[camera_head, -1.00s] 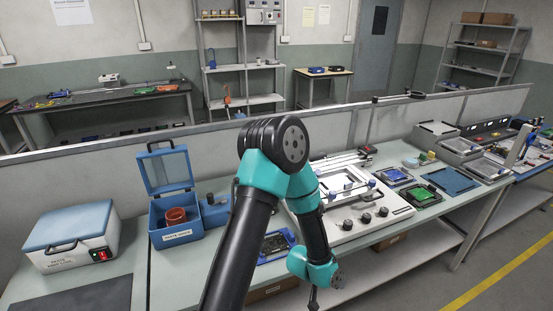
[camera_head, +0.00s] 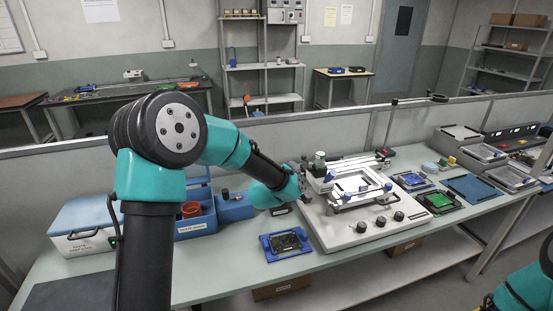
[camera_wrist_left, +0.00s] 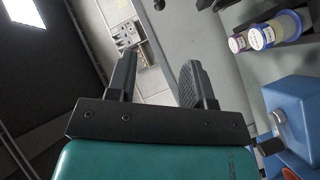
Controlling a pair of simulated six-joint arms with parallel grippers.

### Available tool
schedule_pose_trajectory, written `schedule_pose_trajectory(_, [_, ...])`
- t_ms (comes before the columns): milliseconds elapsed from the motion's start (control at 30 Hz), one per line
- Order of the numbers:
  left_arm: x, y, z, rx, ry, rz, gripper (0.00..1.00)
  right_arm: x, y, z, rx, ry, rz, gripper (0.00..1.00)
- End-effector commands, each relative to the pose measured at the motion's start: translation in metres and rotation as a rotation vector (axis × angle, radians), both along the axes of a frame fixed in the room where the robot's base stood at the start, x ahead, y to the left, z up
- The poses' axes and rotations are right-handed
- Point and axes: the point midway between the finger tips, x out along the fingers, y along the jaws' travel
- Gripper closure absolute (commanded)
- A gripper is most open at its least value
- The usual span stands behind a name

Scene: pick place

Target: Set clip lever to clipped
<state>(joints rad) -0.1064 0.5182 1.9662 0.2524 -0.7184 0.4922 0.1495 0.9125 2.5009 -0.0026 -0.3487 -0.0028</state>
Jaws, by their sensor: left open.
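The white stencil-printer-like machine (camera_head: 345,236) stands on the bench, with a framed plate, blue clamp parts (camera_head: 388,187) and black knobs on its front. I cannot single out the clip lever; it is too small to tell among the clamp parts. My left gripper (camera_head: 304,182) is by the machine's left rear side, near the frame's left edge. In the left wrist view the left gripper (camera_wrist_left: 160,85) has its two black fingers apart with nothing between them. Part of my right arm shows at the lower right; its gripper is not visible.
Jars (camera_wrist_left: 275,30) and a blue container (camera_wrist_left: 292,108) lie right of the fingers in the wrist view. A blue tray with a dark board (camera_head: 287,243) lies left of the machine. A blue open box (camera_head: 193,222) and white cooler (camera_head: 85,228) stand further left.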

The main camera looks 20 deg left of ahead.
Motion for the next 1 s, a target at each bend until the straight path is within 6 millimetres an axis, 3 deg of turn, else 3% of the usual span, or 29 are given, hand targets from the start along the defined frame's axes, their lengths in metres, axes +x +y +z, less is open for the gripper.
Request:
schedule_pose_trajectory(467, [0.007, 0.0, -0.001, -0.004, 0.0, 0.003, 0.53, 0.0, 0.0, 0.0, 0.0, 0.0, -0.001, 1.0])
schedule_pose_trajectory(667, [0.029, 0.0, -0.007, -0.004, 0.0, 0.003, 0.53, 0.0, 0.0, 0.0, 0.0, 0.0, -0.001, 1.0])
schedule_pose_trajectory(1000, [0.083, -0.001, -0.019, -0.004, 0.001, 0.003, 0.53, 0.0, 0.0, 0.0, 0.0, 0.0, -0.001, 1.0])
